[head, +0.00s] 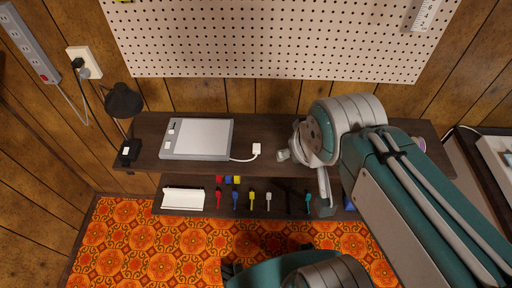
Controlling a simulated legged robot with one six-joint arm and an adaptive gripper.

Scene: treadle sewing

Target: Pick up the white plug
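A small white plug (256,148) lies on the dark tabletop, at the end of a thin white cable from a flat grey-and-white panel (198,139). My gripper (301,172) is to the right of the plug, above the front part of the table, and apart from it. My own wrist and arm cover much of the gripper, so its opening is unclear. Nothing held shows in it.
A lower shelf holds a white tray (183,198), small colored blocks (228,180) and a row of small colored items, one of them white (268,201). A black lamp (123,101) stands at the left. A pegboard (270,38) is behind.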

